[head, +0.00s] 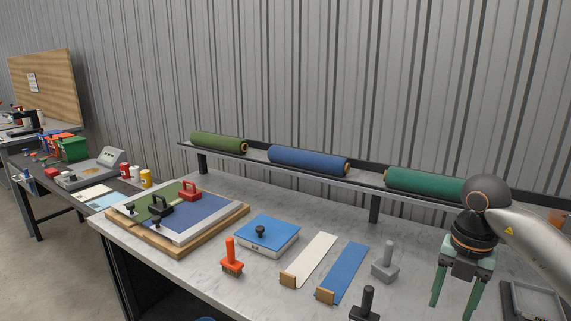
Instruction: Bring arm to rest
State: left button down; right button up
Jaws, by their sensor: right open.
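My right gripper (454,287) hangs fingers down over the right part of the marble-look worktop (212,280). Its two green fingers are apart, and I see nothing between them. The right arm (532,249) comes in from the right edge. My left gripper and arm are out of the picture. A green roll (425,181) lies on the back shelf, its right end hidden behind the arm. A blue roll (308,161) and an olive green roll (218,142) lie further left on that shelf.
A framed board (238,213) with black and red handled blocks sits at the left. Beside it are a blue-topped box (268,232), an orange stamp (231,257), white (311,258) and blue (345,271) strips, grey (385,259) and black (367,304) handled tools. A tray (529,297) stands right.

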jog(key=s+a+f+n+g+y, duration=0.1)
jog(key=s+a+f+n+y, duration=0.2)
jog(key=a, duration=0.5)
jog(key=a+f+n+g+y, duration=0.1)
jog(key=a+f+y, duration=0.3)
jog(key=a, duration=0.4)
jog(key=s+a+r+m+t+y, duration=0.2)
jog(key=a+t+y, duration=0.1)
jog(key=a+y, duration=0.3)
jog(key=s+a+r+m+t+y, duration=0.1)
jog(key=a+r+m+t+y, duration=0.15)
jog(key=a+y, duration=0.45)
jog(key=w+d+f+m+t+h, duration=0.1)
jog(key=d+f+m+t+h, duration=1.15)
jog(key=m, duration=0.75)
jog(key=s+d+f+m+g+h, duration=0.1)
jog(key=s+f+m+g+h, duration=0.1)
jog(key=s+f, duration=0.4)
jog(key=s+d+f+m+g+h, duration=0.2)
jog(key=s+f, duration=0.5)
jog(key=f, duration=0.4)
jog(key=shift+s+d+m+g+h+p, duration=0.35)
jog(key=shift+m+g+h, duration=0.3)
jog(key=shift+g, duration=0.45)
jog(key=shift+w+a, duration=0.1)
